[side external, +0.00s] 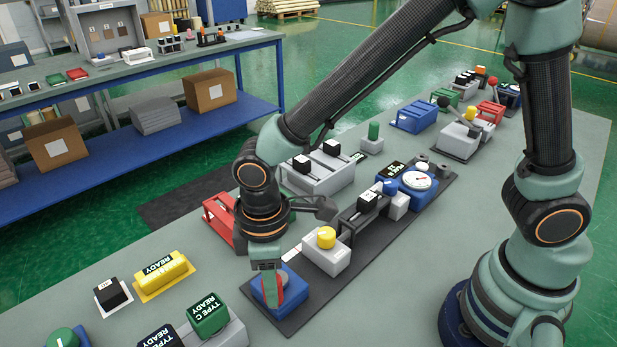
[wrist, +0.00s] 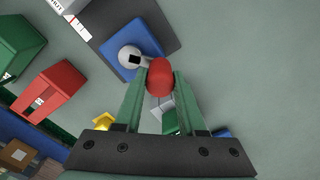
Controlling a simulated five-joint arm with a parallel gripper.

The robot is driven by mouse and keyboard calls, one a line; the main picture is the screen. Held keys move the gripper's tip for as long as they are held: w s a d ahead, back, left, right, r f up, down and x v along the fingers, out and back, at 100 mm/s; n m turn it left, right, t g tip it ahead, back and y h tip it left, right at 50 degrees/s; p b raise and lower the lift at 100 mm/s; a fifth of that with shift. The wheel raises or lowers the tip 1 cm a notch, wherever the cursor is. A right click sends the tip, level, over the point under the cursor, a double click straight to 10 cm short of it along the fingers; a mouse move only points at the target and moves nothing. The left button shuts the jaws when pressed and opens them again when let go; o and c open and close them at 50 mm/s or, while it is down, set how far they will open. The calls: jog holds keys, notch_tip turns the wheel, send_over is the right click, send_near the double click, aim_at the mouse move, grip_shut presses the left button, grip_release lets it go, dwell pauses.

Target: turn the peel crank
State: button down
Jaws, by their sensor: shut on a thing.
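The peel crank has a blue base (wrist: 128,52) with a round grey hub (wrist: 131,58), and a red knob (wrist: 160,77) on a short arm to the right of the hub in the wrist view. My gripper (wrist: 161,80) is shut on the red knob, one green finger on each side. In the side external view my gripper (side external: 268,287) points down over the blue base (side external: 297,291) at the near end of a dark plate (side external: 338,280). There my fingers and wrist hide the hub and much of the knob.
A white block with a yellow knob (side external: 326,238) stands just beyond the crank, then a black-handled control (side external: 366,203) and a blue gauge box (side external: 410,185). A red bracket (side external: 218,218) is left of my wrist. Yellow (side external: 163,277) and green (side external: 208,313) labelled buttons lie toward the front left.

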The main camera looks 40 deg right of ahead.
aim_at(304, 286)
jog(key=n, duration=0.2)
jog(key=s+d+n, duration=0.1)
jog(key=n, duration=0.1)
jog(key=shift+d+r+n, duration=0.1)
jog(key=shift+d+n, duration=0.1)
jog(key=shift+n, duration=0.1)
jog(key=shift+w+d+n, duration=0.1)
jog(key=shift+d+n, duration=0.7)
jog(key=shift+n, duration=1.4)
jog(key=shift+w+d+n, duration=0.1)
jog(key=shift+d+n, duration=0.75)
jog(key=shift+n, duration=1.35)
jog(key=shift+d+n, duration=0.8)
jog(key=shift+n, duration=1.4)
jog(key=c, duration=0.5)
grip_release()
